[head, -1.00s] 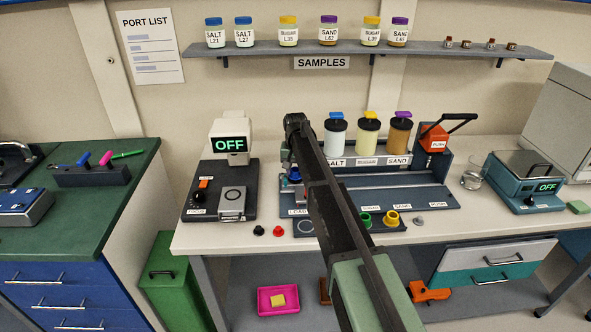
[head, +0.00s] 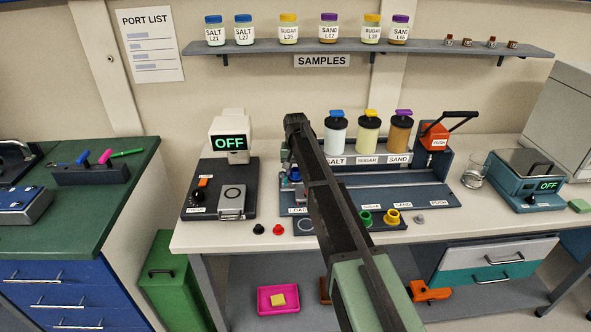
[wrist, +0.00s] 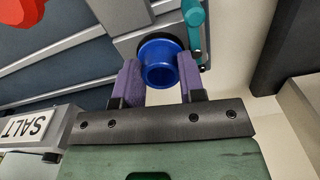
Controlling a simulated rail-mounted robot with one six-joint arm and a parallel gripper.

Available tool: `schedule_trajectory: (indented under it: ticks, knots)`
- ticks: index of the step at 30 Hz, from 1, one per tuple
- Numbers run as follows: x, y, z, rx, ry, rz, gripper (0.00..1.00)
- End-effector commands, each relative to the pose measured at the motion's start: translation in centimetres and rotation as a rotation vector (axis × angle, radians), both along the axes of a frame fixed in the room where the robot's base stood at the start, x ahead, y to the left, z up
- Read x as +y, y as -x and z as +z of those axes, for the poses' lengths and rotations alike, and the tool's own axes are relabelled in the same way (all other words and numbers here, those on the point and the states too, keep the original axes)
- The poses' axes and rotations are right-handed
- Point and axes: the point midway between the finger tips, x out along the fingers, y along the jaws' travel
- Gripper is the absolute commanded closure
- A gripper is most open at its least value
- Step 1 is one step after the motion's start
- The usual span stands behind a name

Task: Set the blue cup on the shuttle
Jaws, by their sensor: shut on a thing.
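The blue cup (wrist: 160,76) is between the purple fingers of my gripper (wrist: 159,68), which is shut on it, in the wrist view. Behind the cup is a light grey plate (wrist: 127,44) with a dark round part, which looks like the shuttle. I cannot tell whether the cup touches it. A teal lever (wrist: 193,14) is close beside the cup. In the head view a small bit of the blue cup (head: 295,175) shows at the left end of the dispenser deck (head: 420,195), above the LOAD label. My arm hides most of that spot.
A green cup (head: 365,218) and a yellow cup (head: 392,217) stand at the deck's front. Salt (head: 336,136), sugar (head: 368,137) and sand (head: 399,137) hoppers stand behind. A device reading OFF (head: 230,144) is left; a teal scale (head: 528,180) is right.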

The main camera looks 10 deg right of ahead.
Motion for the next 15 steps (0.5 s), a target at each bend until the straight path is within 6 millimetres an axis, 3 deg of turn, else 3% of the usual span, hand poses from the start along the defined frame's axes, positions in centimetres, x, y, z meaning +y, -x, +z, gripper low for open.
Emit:
schedule_trajectory:
  ticks: [11, 12, 15]
  knots:
    - [0.00, -0.01, -0.25, 0.000, 0.000, 0.000, 0.87]
    - [0.00, -0.01, -0.25, 0.000, 0.000, 0.000, 0.59]
    - [0.00, -0.01, -0.25, 0.000, 0.000, 0.000, 0.43]
